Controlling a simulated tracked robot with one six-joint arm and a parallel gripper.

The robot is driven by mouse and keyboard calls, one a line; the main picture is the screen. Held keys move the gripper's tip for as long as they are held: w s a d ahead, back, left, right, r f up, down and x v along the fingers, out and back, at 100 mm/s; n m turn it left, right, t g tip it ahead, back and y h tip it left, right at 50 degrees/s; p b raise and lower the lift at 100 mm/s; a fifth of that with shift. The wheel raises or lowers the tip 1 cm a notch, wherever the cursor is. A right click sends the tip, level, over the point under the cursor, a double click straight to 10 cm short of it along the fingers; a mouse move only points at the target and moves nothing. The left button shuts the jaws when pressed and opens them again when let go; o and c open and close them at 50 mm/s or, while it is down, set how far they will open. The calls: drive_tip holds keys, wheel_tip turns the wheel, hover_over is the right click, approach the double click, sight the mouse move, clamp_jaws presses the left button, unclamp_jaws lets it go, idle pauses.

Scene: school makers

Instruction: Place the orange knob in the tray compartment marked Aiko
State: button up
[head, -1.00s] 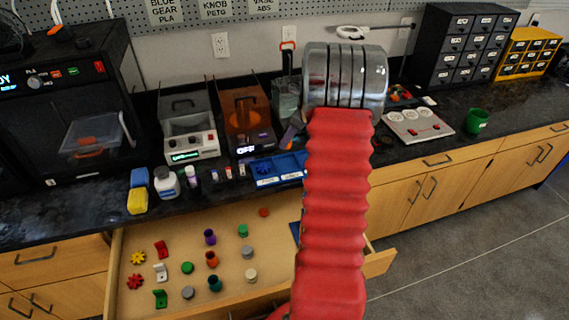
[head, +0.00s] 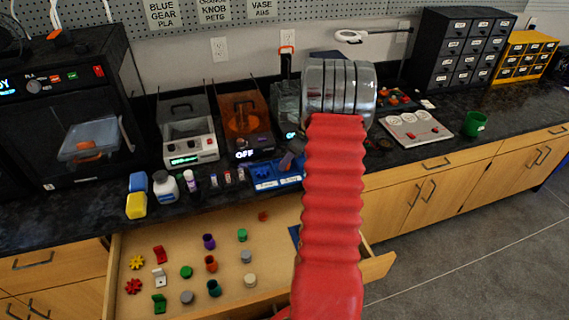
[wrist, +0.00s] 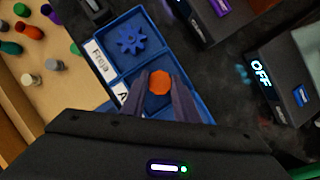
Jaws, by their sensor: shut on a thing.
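The orange knob (wrist: 159,83) is between the two fingers of my gripper (wrist: 160,82) in the wrist view, and the gripper is shut on it. The blue tray (wrist: 115,31) lies below. One compartment holds a blue gear (wrist: 131,41) behind a label reading Freja (wrist: 100,61). The knob appears over the adjoining compartment, whose label (wrist: 123,92) shows only an A, the rest hidden by my gripper. I cannot tell how high the knob is above the tray floor. In the head view the tray (head: 262,186) is partly behind my arm, and the knob is hidden.
An open drawer (head: 130,240) below the counter holds several coloured knobs, gears and brackets.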

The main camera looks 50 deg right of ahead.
drive_tip(key=shift+f, duration=0.3)
drive_tip(key=shift+f, duration=0.1)
drive_tip(key=o, duration=0.7)
drive_tip(key=v, duration=1.2)
